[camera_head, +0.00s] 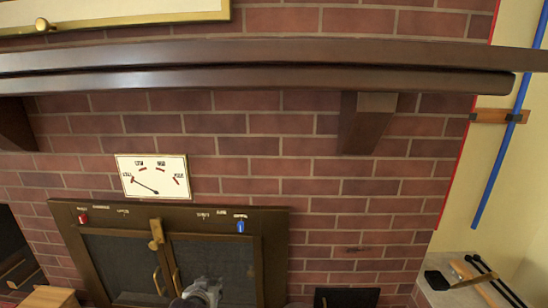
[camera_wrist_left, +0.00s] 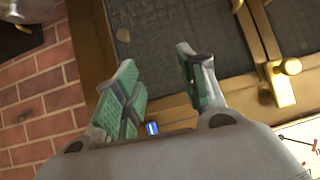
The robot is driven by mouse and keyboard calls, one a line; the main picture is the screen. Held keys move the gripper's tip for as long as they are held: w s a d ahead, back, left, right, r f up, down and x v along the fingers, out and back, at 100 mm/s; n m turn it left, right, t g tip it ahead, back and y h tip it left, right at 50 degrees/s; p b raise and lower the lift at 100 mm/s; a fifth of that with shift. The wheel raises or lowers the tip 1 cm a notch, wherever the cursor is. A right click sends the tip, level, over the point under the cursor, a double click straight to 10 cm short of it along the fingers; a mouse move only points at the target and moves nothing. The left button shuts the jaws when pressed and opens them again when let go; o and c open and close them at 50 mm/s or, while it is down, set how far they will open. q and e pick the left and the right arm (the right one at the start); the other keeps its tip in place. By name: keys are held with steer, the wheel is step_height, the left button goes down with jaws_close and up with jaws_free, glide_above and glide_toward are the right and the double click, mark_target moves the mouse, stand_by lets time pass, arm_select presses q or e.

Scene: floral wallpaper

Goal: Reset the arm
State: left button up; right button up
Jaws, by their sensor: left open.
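My left gripper (camera_head: 203,292) shows at the bottom of the head view, in front of the lower part of the fireplace doors; only a grey part of it is in frame. In the left wrist view my left gripper (camera_wrist_left: 156,62) has its two green-padded fingers spread apart with nothing between them. Behind the fingers are the dark door panel (camera_wrist_left: 160,30) and its brass frame. The right gripper is in neither view.
The metal fireplace front (camera_head: 270,222) has a brass latch (camera_head: 156,232), a red slider (camera_head: 82,218) and a blue slider (camera_head: 240,226). A white dial panel (camera_head: 175,170) hangs above. A dark mantel (camera_head: 260,55) spans the wall. A ledge (camera_head: 430,295) with tools stands right.

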arm_select(q)
steer(key=s+a+f+m+g, duration=0.1)
steer(key=s+f+g, duration=0.3)
steer(key=s, duration=0.8)
steer(key=s+a+f+m+g, duration=0.1)
steer(key=s+a+f+g, duration=0.2)
steer(key=s, duration=1)
step_height(320, 180, down, 33)
steer(key=s+a+g+p, duration=0.1)
steer(key=s, duration=0.1)
steer(key=s+a+f, duration=0.4)
steer(key=s+f, duration=0.5)
steer(key=s, duration=0.1)
steer(key=s+a+f+g+p, duration=0.1)
steer(key=s+a+f, duration=0.3)
steer(key=s+f, duration=0.5)
steer(key=shift+s+a+m, duration=0.15)
steer(key=shift+s+m, duration=0.15)
steer(key=shift+s, duration=0.2)
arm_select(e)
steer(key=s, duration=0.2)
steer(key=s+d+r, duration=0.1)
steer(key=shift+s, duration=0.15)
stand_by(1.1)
